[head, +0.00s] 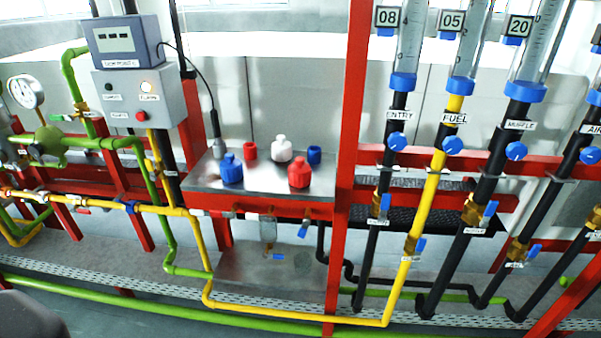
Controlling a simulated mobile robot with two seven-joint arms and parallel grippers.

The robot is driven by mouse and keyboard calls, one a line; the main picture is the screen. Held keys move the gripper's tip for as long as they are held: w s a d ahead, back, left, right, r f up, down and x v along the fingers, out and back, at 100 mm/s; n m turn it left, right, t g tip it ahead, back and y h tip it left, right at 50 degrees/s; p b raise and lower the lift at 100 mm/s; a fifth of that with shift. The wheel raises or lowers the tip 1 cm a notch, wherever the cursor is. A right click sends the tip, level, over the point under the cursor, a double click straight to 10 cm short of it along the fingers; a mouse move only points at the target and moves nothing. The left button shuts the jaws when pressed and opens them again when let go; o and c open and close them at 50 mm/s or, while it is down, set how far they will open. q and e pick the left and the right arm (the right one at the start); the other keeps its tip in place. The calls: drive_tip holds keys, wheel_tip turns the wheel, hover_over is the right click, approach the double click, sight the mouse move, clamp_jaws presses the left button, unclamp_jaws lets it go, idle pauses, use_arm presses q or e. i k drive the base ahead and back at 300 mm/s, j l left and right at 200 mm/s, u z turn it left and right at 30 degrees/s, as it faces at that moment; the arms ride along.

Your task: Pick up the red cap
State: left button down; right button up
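A small red cap (250,151) stands on a metal shelf (262,189) left of the centre, near the shelf's back edge. A larger red bottle-shaped piece (299,174) stands nearer the shelf's front, to the right. The cap is apart from the other pieces. Neither of my grippers shows in the head view. A dark rounded shape at the lower left corner may be part of my arm; I cannot tell.
A blue bottle (232,169), a white bottle (281,149) and a blue cap (314,155) share the shelf. A probe (218,148) on a cable stands at its left. A red post (349,150) rises at the right. Yellow pipe (300,314) runs below.

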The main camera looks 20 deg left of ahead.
sight(299, 172)
drive_tip(key=j+z, duration=0.1)
drive_tip(key=z, duration=0.4)
drive_tip(key=j+z, duration=0.15)
drive_tip(key=z, duration=0.3)
drive_tip(key=j+z, duration=0.65)
drive_tip(key=j, duration=0.2)
drive_tip(key=k+j, duration=0.1)
drive_tip(key=j, duration=0.2)
drive_tip(key=j+z, duration=0.15)
drive_tip(key=j, duration=0.15)
drive_tip(key=k+j, duration=0.15)
drive_tip(key=j, duration=0.15)
drive_tip(key=k+j+z, duration=0.1)
drive_tip(key=k+j, duration=0.15)
drive_tip(key=k+l+z, duration=0.1)
drive_tip(key=k+l, duration=0.4)
drive_tip(key=l, duration=0.2)
drive_tip(key=i+l+z, duration=0.2)
drive_tip(key=l+z, duration=0.15)
drive_tip(key=i+j+u, duration=0.15)
drive_tip(key=j, duration=0.25)
drive_tip(key=j+u, duration=0.1)
drive_tip(key=j, duration=0.3)
drive_tip(key=i, duration=0.05)
